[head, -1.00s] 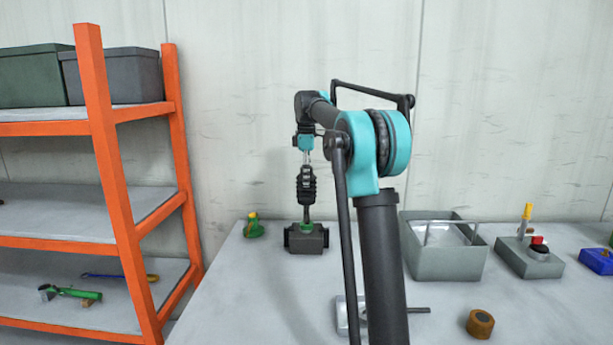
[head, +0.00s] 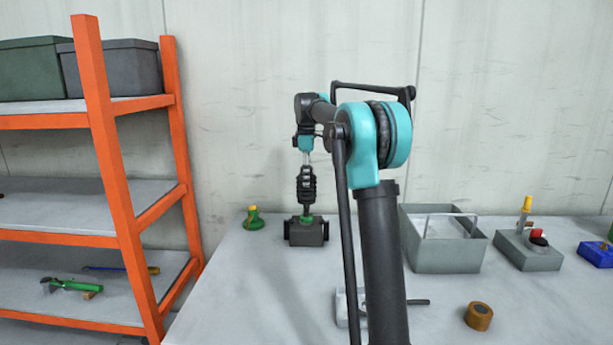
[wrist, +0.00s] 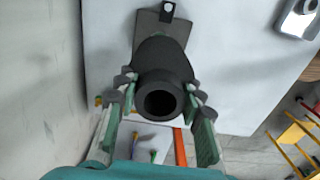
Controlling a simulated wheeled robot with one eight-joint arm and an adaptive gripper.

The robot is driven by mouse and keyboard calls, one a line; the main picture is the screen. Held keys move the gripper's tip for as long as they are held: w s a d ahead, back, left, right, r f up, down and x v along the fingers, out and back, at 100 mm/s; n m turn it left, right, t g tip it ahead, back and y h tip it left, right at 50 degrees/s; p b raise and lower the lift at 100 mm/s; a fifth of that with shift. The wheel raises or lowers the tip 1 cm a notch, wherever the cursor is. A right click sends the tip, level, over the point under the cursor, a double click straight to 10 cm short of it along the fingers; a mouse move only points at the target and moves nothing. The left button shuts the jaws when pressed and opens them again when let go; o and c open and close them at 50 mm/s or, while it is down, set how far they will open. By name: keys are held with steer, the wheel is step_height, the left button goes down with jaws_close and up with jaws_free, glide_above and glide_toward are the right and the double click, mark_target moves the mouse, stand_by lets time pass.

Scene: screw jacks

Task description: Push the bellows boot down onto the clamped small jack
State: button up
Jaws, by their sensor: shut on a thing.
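The black bellows boot (wrist: 160,72) shows in the wrist view as a dark tube with its round open end towards the camera. My gripper (wrist: 160,122) is shut on it, with a green-padded finger on each side. In the head view my gripper (head: 306,180) points straight down above the dark clamp block (head: 306,233). The boot is upright there, directly over the block. A bit of green, the small jack (head: 306,217), shows at the block's top; the rest of it is hidden. I cannot tell how far the boot sits over the jack.
A green jack with a yellow top (head: 253,218) stands left of the block. A grey bin (head: 440,250), a grey box with red and yellow parts (head: 528,250), a blue item (head: 597,254) and an orange-brown cylinder (head: 479,316) are to the right. An orange shelf (head: 112,170) stands at the left.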

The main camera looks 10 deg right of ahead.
mark_target(306, 199)
steer(key=shift+f, duration=0.9)
steer(key=shift+f, duration=0.35)
steer(key=shift+f, duration=0.95)
steer(key=shift+f, duration=0.35)
steer(key=shift+f, duration=0.35)
steer(key=shift+f, duration=0.35)
steer(key=shift+f, duration=0.3)
steer(key=shift+f, duration=0.35)
steer(key=shift+f, duration=0.4)
